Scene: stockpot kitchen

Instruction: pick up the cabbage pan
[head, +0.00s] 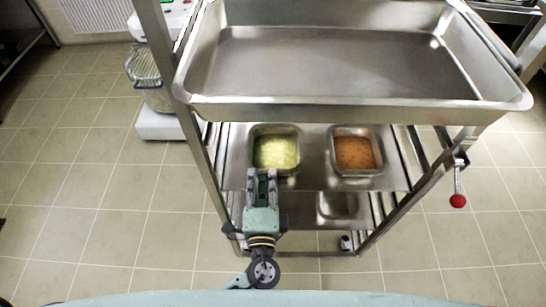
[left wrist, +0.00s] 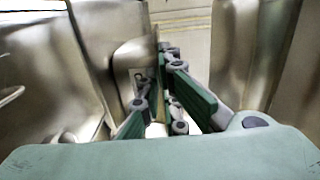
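The cabbage pan (head: 276,152), a small steel pan with pale green contents, stands on the middle shelf of the rack, left of centre in the head view. My left gripper (head: 262,174) is at the near edge of this pan, fingers pointing towards it. In the left wrist view the fingers (left wrist: 160,90) show among steel surfaces, and I cannot make out the pan's contents. My right gripper is not in view.
A second steel pan with orange-brown contents (head: 354,152) stands to the right on the same shelf. A large empty tray (head: 330,65) overhangs from the top. Rack posts stand on both sides. A red-knobbed lever (head: 458,200) is at the right. Tiled floor is open at left.

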